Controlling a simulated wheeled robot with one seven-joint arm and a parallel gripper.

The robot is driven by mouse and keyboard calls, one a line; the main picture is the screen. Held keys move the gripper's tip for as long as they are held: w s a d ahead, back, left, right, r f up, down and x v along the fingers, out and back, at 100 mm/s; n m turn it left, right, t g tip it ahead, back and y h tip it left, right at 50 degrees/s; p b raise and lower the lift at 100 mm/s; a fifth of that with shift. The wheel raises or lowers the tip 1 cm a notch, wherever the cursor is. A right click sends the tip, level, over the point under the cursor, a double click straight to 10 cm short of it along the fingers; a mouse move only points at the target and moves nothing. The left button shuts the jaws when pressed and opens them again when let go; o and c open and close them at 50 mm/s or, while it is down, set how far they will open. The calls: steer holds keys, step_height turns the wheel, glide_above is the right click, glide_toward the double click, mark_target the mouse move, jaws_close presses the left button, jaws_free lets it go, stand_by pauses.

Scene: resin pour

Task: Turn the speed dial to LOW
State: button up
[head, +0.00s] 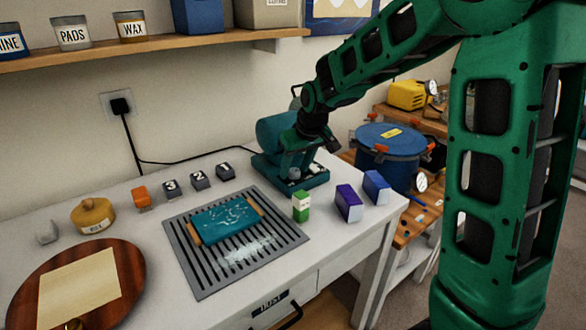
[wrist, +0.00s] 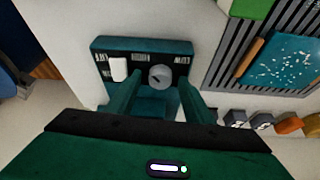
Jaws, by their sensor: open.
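The teal machine (head: 275,130) stands at the back right of the white table, with its base panel (wrist: 140,47) in the wrist view. The round grey speed dial (wrist: 161,75) is on that panel, with a dark mark that seems to point to the lower left of the picture. An upside-down LOW label (wrist: 182,59) is at the dial's upper right. A white switch (wrist: 119,69) sits left of the dial. My gripper (wrist: 160,87) is open, its fingers on either side of the dial; I cannot tell if they touch it. In the head view my arm partly covers the machine.
A slotted grey mat (head: 200,282) with a teal board (head: 225,220) lies in front of the machine. A green box (head: 301,206) and purple boxes (head: 348,203) stand to its right. Numbered blocks (head: 200,179) stand left. A blue pot (head: 390,145) is on a side bench.

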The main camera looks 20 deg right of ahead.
steer(key=shift+c, duration=0.6)
steer(key=c, duration=0.9)
steer(key=shift+a, duration=0.35)
steer(key=shift+d, duration=0.2)
steer(key=m+h, duration=0.1)
steer(key=m, duration=0.2)
steer(key=m+h, duration=0.1)
steer(key=m, duration=0.3)
steer(key=shift+a+h, duration=0.2)
steer(key=shift+h, duration=0.2)
steer(key=m, duration=0.2)
steer(key=m+g+h, duration=0.1)
steer(key=m, duration=0.1)
steer(key=shift+w+a+m+h, duration=0.1)
steer(key=shift+w+m+h, duration=0.05)
steer(key=shift+m+h, duration=0.2)
steer(key=shift+m+g+h, duration=0.25)
steer(key=shift+m+g, duration=0.45)
steer(key=shift+m, duration=1.35)
steer(key=shift+w, duration=0.1)
